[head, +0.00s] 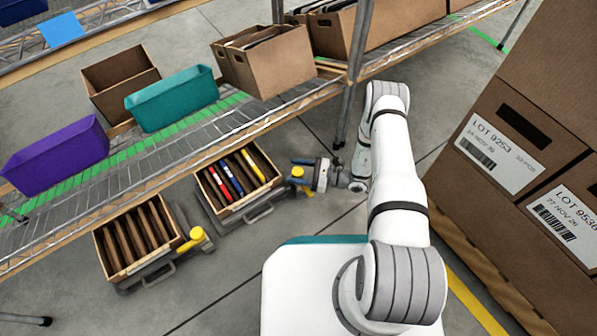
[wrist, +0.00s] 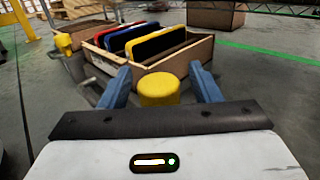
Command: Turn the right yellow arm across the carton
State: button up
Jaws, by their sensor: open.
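The right carton (head: 226,208) sits tilted on a grey stand and holds red, blue and yellow-edged folders; it also shows in the wrist view (wrist: 178,62). The right yellow arm (head: 297,172) is beside the carton's right end, not across its opening. Its round yellow end faces me in the wrist view (wrist: 160,92). My gripper (head: 300,167) is open at this end. In the wrist view its blue fingers (wrist: 160,71) are apart, one on each side of the yellow end, with visible gaps. The rest of the arm is mostly hidden.
The left carton (head: 112,269) with brown dividers stands on its own base, with a yellow arm (head: 197,234) at its right side. A wire shelf (head: 200,126) with bins runs above and behind. Stacked labelled boxes (head: 540,150) stand at the right. Grey floor is open between.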

jog(key=shift+w, duration=0.1)
grip_shut()
jog(key=shift+d, duration=0.15)
dwell(0.3)
